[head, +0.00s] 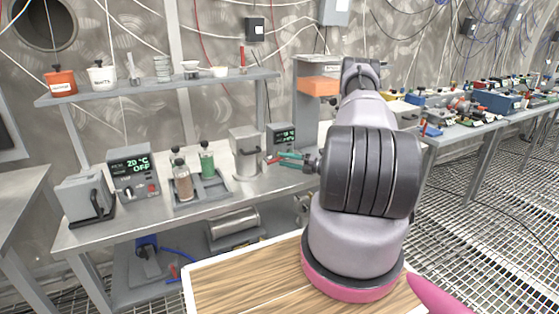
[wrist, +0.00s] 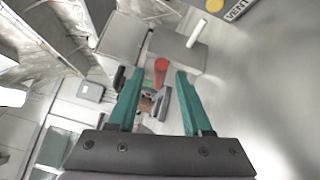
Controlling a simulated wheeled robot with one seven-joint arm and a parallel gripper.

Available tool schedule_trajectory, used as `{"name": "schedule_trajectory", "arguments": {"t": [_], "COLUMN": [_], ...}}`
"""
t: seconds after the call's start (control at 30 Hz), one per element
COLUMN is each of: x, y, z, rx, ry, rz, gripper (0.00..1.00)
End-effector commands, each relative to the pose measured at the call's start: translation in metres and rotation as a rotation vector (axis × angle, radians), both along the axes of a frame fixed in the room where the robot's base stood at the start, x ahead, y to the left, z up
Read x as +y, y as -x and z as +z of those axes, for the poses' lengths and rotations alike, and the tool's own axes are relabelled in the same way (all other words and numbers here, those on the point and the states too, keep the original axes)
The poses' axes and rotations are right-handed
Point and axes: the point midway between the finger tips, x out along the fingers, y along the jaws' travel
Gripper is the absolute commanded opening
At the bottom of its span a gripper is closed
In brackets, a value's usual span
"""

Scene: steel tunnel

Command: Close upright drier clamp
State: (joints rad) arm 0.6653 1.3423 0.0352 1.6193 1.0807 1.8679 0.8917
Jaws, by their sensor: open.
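The upright drier (head: 244,152) looks like the grey upright metal vessel near the middle of the bench in the head view. A clamp with a red handle (head: 271,160) shows at its right side. In the wrist view the red handle (wrist: 161,68) lies between my fingertips, with grey metal clamp parts (wrist: 160,108) below it. My gripper (head: 287,160) has green fingers and is open, reaching left to the clamp. In the wrist view its fingers (wrist: 160,76) stand on both sides of the red handle, with visible gaps. Whether the clamp is latched cannot be told.
A rack with capped bottles (head: 207,160) stands left of the drier, beside a controller with a green display (head: 133,171). A small display box (head: 281,138) stands behind my gripper. A shelf (head: 160,88) with vessels runs above. The bench front (head: 225,191) is clear.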

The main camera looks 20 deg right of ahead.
Motion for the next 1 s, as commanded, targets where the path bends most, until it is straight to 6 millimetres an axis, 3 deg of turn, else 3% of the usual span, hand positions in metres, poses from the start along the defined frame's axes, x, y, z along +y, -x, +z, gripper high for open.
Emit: {"name": "schedule_trajectory", "arguments": {"t": [0.2, 0.53, 0.57, 0.67, 0.7, 1.0], "x": [0.017, 0.02, 0.02, 0.019, 0.019, 0.019], "y": [-0.016, -0.019, -0.019, -0.019, -0.019, -0.019], "z": [0.0, 0.001, 0.001, 0.001, 0.001, 0.0], "rx": [-0.001, 0.0, 0.0, 0.0, 0.0, 0.0], "ry": [0.002, 0.001, 0.001, 0.001, 0.001, 0.001], "rz": [0.001, 0.0, 0.0, 0.0, 0.0, 0.0], "gripper": [0.5, 0.5, 0.42, 0.04, 0.0, 0.0]}}
